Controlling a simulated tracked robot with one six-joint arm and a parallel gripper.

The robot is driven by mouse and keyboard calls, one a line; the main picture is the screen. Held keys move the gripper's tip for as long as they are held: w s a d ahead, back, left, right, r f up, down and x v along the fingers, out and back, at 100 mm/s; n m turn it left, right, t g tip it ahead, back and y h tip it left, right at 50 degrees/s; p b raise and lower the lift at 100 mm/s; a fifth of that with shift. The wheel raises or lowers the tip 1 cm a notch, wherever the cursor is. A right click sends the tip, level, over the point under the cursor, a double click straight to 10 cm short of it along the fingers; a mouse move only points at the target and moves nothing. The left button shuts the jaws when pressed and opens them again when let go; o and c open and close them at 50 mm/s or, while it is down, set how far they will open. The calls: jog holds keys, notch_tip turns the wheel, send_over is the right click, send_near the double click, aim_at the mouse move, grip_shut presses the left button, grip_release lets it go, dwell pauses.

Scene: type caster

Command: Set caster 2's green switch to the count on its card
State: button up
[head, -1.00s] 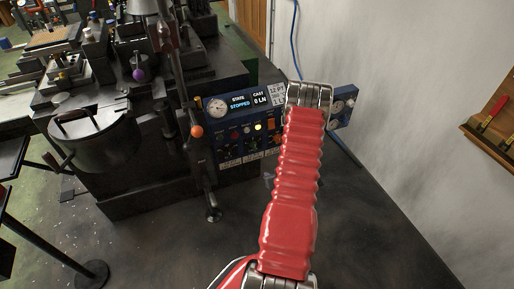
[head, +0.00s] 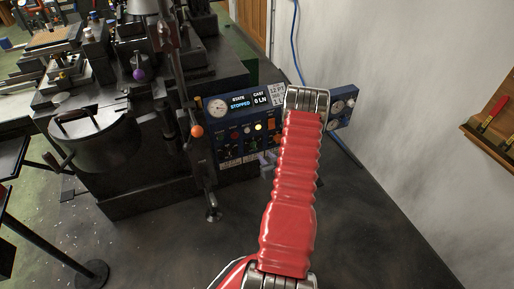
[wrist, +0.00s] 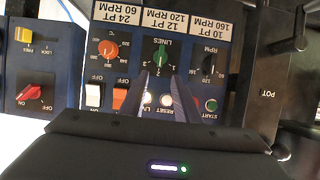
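The green LINES switch (wrist: 160,57) is a dial knob on the blue control panel (wrist: 70,65), shown upside down in the wrist view, with numbers around it. Its exact setting is too small to read surely. My gripper (wrist: 161,78) is open, its two fingers apart and pointing at the knob's near edge; I cannot tell if they touch it. In the head view my gripper (head: 266,160) is partly hidden behind my red arm, low at the panel. The card (head: 277,94) beside the display begins "12 PT"; its count is not clearly readable.
The display (head: 249,101) reads STOPPED and 0 LN. An orange dial (wrist: 109,50), an RPM dial (wrist: 209,63) and white buttons (wrist: 166,100) sit close around the switch. A lever with an orange ball (head: 197,131) stands left of the panel.

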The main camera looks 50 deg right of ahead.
aim_at(255, 146)
jog(key=x, duration=1.2)
jog(key=shift+w, duration=0.2)
jog(key=shift+c, duration=0.4)
grip_shut()
jog(key=shift+d, duration=0.1)
